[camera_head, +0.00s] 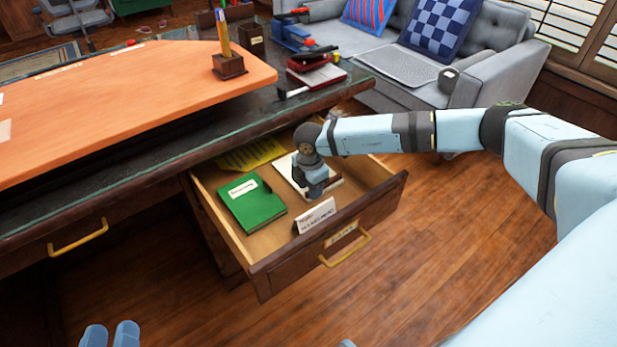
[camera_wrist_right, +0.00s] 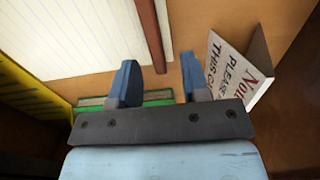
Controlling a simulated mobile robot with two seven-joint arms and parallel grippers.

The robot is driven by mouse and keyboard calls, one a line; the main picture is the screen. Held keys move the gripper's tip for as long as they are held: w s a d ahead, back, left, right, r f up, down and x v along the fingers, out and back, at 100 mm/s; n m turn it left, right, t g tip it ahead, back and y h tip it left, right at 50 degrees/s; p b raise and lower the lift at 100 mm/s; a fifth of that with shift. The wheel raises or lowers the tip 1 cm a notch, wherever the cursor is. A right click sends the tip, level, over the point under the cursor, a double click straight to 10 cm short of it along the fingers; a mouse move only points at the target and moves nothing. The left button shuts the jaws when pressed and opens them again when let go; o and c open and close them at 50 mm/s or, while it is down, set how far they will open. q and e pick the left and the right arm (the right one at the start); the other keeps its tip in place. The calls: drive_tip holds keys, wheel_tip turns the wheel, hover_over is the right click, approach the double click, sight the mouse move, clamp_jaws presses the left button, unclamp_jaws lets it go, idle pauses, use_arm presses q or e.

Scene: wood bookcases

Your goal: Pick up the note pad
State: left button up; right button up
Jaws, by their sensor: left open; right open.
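A white lined note pad (camera_head: 293,178) with a dark reddish-brown edge lies in the open drawer. It fills the upper left of the right wrist view (camera_wrist_right: 80,40). My right gripper (camera_head: 318,190) is over this pad in the head view and hides part of it. In the wrist view my right gripper (camera_wrist_right: 160,85) is open, with nothing between its fingertips. Contact with the pad cannot be told. My left gripper (camera_head: 111,335) shows only its two separated fingertips at the bottom left of the head view; it is open and empty.
The drawer (camera_head: 330,240) also holds a green book (camera_head: 252,204), a yellow pad (camera_head: 250,154) and a folded white sign (camera_head: 315,216) near its front wall. The desk (camera_head: 150,155) overhangs the drawer's back. A grey sofa (camera_head: 490,70) stands behind; wood floor lies right of the drawer.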

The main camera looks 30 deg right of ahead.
drive_tip(key=shift+f, duration=0.75)
clamp_jaws()
